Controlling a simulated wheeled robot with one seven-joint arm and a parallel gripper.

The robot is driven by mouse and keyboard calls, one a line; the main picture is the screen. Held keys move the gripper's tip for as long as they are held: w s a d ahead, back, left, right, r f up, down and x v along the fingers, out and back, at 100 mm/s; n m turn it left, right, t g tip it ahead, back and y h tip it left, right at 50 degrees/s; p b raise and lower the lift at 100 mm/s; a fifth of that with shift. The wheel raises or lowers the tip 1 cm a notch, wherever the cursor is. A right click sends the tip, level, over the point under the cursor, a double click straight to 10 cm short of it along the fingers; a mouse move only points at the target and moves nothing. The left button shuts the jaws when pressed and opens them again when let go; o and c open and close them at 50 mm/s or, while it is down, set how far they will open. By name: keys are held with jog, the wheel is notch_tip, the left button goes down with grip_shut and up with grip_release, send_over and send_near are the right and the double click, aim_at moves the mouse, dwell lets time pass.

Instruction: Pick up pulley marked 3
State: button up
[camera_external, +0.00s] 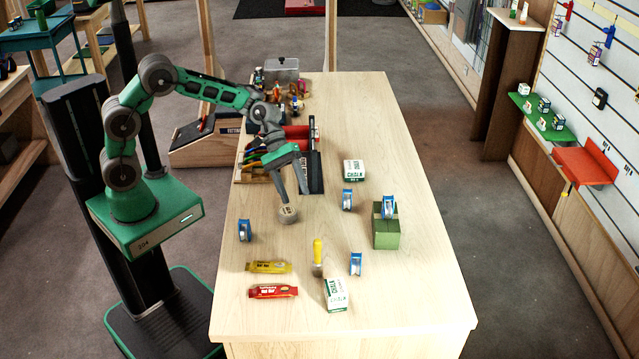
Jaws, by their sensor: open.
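Several blue-sided pulleys are on the wooden table in the external view. One pulley (245,230) stands near the left edge. Another pulley (347,200) stands near the middle, below a chalk box. A third pulley (388,208) sits on a green box (386,236). Another pulley (356,263) stands nearer the front. Their number marks are too small to read, so I cannot tell which is marked 3. My gripper (295,196) points down, open and apparently empty, left of the middle pulley. Its fingertips appear just above a round grey object (288,214); contact is unclear.
Chalk boxes (354,170) (337,295), a yellow-handled brush (318,257), a yellow bar (269,267) and a red bar (273,292) lie around. A tray of gear (312,184) and small figures fill the back left. The table's right side and front are clear.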

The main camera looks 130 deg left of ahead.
aim_at(243, 235)
jog(key=s+d+f+h, duration=0.1)
jog(key=d+f+n+h, duration=0.1)
jog(key=d, duration=0.1)
jog(key=s+d+f, duration=0.1)
jog(key=shift+s+d+n+h+p, duration=0.3)
jog(key=shift+s+d+h+p, duration=0.05)
jog(key=shift+h, duration=0.05)
jog(key=s+d+h, duration=0.1)
jog(key=d, duration=0.1)
jog(key=s+d+n+h, duration=0.1)
jog(key=d, duration=0.1)
jog(key=s+d+h, duration=0.1)
jog(key=s+d, duration=0.1)
jog(key=shift+d+f+n+p, duration=0.3)
jog(key=shift+d+f+p, duration=0.05)
jog(key=shift+p, duration=0.05)
jog(key=shift+d+g+h, duration=0.4)
jog(key=shift+d, duration=0.55)
jog(key=x, duration=0.8)
jog(key=shift+w+a+f, duration=0.1)
jog(key=shift+w+a, duration=0.05)
jog(key=shift+w, duration=0.05)
jog(key=shift+b, duration=0.3)
grip_shut()
